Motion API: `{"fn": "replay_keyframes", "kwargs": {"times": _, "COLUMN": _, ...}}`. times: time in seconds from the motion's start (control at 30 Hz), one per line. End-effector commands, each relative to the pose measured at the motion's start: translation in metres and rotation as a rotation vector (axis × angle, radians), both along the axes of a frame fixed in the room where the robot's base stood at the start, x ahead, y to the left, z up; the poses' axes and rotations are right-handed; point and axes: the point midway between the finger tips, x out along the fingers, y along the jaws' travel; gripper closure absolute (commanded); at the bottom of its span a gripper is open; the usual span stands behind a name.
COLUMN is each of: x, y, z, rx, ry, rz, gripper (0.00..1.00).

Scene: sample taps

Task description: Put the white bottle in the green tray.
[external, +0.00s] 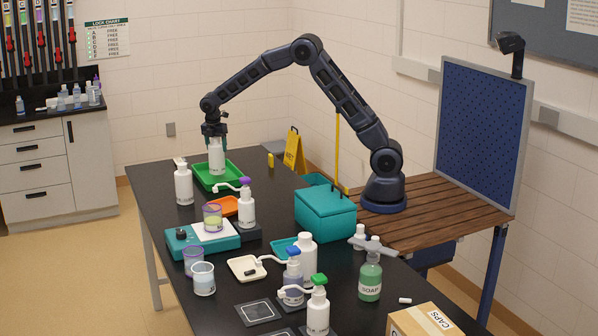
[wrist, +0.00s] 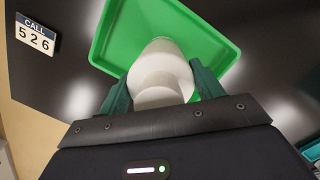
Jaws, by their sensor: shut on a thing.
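A white bottle (external: 216,158) is upright between the fingers of my gripper (external: 215,138), which is shut on its top. The bottle also shows in the wrist view (wrist: 160,75), with a green finger on each side of it. The green tray (external: 233,169) lies on the black table at its far end; in the wrist view its rim (wrist: 97,50) is around the bottle's far part. The bottle is over the tray in both views. I cannot tell whether its base touches the tray floor.
A purple-topped bottle (external: 246,207), an orange tray (external: 226,207) and a teal scale (external: 200,240) are nearer. A teal box (external: 325,213) stands to the right. A "CALL 526" sign (wrist: 35,34) lies beside the tray.

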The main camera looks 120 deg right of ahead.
Motion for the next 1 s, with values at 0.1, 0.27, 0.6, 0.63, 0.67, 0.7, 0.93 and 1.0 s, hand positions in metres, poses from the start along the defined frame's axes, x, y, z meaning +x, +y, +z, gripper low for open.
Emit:
{"fn": "replay_keyframes", "kwargs": {"times": 0.1, "x": 0.000, "y": 0.000, "z": -0.018, "rx": 0.001, "ry": 0.001, "rz": 0.000, "gripper": 0.93}}
{"fn": "replay_keyframes", "kwargs": {"times": 0.27, "x": 0.000, "y": 0.000, "z": -0.025, "rx": 0.000, "ry": 0.000, "rz": 0.000, "gripper": 0.93}}
{"fn": "replay_keyframes", "kwargs": {"times": 0.6, "x": 0.000, "y": 0.000, "z": -0.028, "rx": 0.001, "ry": 0.001, "rz": 0.000, "gripper": 0.30}}
{"fn": "replay_keyframes", "kwargs": {"times": 0.63, "x": 0.000, "y": 0.000, "z": -0.027, "rx": 0.001, "ry": 0.001, "rz": 0.000, "gripper": 0.24}}
{"fn": "replay_keyframes", "kwargs": {"times": 0.67, "x": 0.000, "y": 0.000, "z": -0.027, "rx": 0.001, "ry": 0.001, "rz": 0.000, "gripper": 0.18}}
{"fn": "replay_keyframes", "kwargs": {"times": 0.7, "x": 0.000, "y": 0.000, "z": -0.027, "rx": 0.001, "ry": 0.001, "rz": 0.000, "gripper": 0.12}}
{"fn": "replay_keyframes", "kwargs": {"times": 0.93, "x": 0.000, "y": 0.000, "z": -0.027, "rx": 0.001, "ry": 0.001, "rz": 0.000, "gripper": 0.12}}
{"fn": "replay_keyframes", "kwargs": {"times": 1.0, "x": 0.000, "y": 0.000, "z": -0.026, "rx": 0.000, "ry": 0.000, "rz": 0.000, "gripper": 0.12}}
